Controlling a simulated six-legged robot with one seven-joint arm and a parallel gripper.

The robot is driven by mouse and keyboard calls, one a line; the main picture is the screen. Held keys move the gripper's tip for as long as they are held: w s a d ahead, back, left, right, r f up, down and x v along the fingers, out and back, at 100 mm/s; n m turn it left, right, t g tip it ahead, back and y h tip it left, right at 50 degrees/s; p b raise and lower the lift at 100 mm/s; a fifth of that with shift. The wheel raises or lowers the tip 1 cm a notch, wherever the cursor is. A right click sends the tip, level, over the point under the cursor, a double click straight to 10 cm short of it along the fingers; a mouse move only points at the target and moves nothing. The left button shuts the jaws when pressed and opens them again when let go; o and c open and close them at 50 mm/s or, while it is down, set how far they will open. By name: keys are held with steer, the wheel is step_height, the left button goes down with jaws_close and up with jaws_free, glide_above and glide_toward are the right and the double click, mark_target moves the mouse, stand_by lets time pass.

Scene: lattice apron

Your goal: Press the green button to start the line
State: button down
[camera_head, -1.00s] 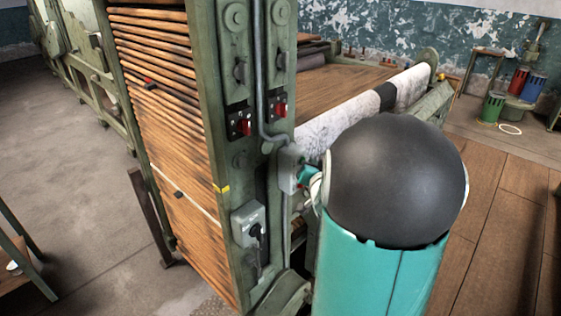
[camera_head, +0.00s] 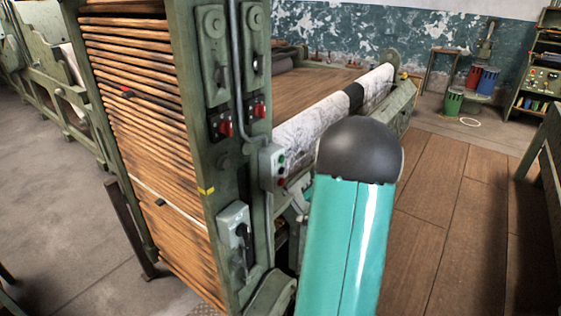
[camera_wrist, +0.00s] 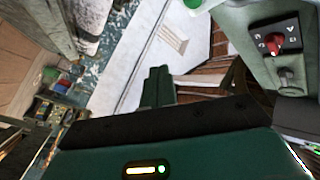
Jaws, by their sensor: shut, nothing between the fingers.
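The green button (camera_head: 281,159) is on the front of a small grey-green control box (camera_head: 268,167) on the machine's upright post. A red button (camera_head: 281,182) sits below it on the same box. In the wrist view, a round green piece, which looks like the green button (camera_wrist: 193,3), is cut off by the top edge. My gripper (camera_wrist: 158,82) shows in the wrist view as dark green fingers closed together, with nothing held. The fingertips look apart from the green piece, below and left of it in the picture. In the head view my teal arm hides most of the gripper.
Red rotary switches (camera_head: 225,128) sit on the post left of the box, and one shows in the wrist view (camera_wrist: 272,43). A lower switch box (camera_head: 234,222) and a roller with white cloth (camera_head: 310,124) are close by. Wooden floor (camera_head: 450,215) is open at right.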

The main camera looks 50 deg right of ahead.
mark_target(282, 159)
steer(key=w, duration=0.8)
steer(key=shift+w+a, duration=0.35)
steer(key=shift+w, duration=0.05)
steer(key=shift+w, duration=0.15)
stand_by(1.7)
steer(key=shift+w, duration=0.25)
